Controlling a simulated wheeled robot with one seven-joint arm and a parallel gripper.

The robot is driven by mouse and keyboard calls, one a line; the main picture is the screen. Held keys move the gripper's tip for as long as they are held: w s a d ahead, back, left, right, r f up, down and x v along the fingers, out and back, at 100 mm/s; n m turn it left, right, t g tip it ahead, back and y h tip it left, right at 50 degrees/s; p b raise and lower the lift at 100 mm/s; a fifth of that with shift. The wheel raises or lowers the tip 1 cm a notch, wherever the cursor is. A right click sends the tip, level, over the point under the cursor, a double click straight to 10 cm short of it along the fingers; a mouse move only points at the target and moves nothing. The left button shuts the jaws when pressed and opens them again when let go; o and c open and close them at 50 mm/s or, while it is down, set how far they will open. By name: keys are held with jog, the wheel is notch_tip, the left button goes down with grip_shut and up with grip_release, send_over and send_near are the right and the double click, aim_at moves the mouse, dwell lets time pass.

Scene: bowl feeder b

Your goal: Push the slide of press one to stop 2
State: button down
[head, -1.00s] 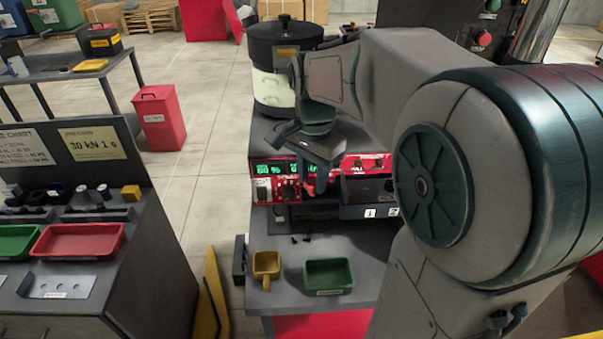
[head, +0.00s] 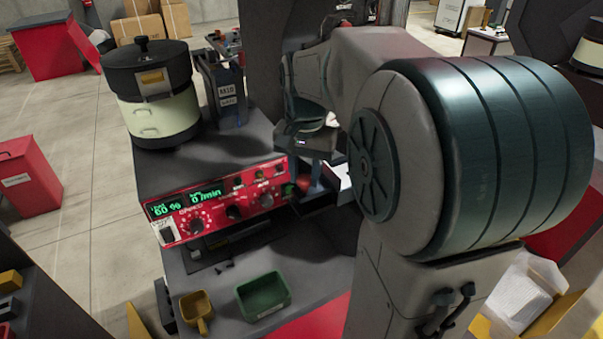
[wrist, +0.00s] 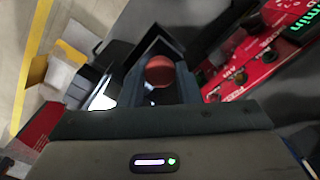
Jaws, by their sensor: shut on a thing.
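My gripper (wrist: 158,84) is shut with a round red knob (wrist: 160,71) between its two dark fingers in the wrist view. In the head view my gripper (head: 314,180) hangs at the right end of the red control panel, pointing down. White label plates, partly hidden by my arm, show beside it (head: 342,176). Their numbers cannot be read now, and the slide's stop position is hidden.
The red control panel (head: 222,203) shows green readouts. A lidded feeder bowl (head: 150,90) stands behind it. A yellow scoop (head: 197,308) and a green tray (head: 263,296) sit on the front ledge. An open carton (head: 527,285) is at lower right.

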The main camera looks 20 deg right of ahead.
dwell(0.3)
jog(key=c, duration=1.1)
grip_release()
jog(key=shift+o, duration=0.2)
jog(key=shift+r, duration=0.1)
notch_tip(320, 180, up, 12)
jog(key=shift+b, duration=0.3)
jog(key=s+a+f+n+t, duration=0.1)
jog(key=s+a+f+n, duration=0.2)
jog(key=s+f, duration=0.3)
jog(key=s+a+f+n+t, duration=0.2)
jog(key=s+a+f+n, duration=0.2)
jog(key=s+f, duration=0.3)
notch_tip(320, 180, down, 4)
jog(key=shift+r+n, duration=0.15)
jog(key=shift+n, duration=0.45)
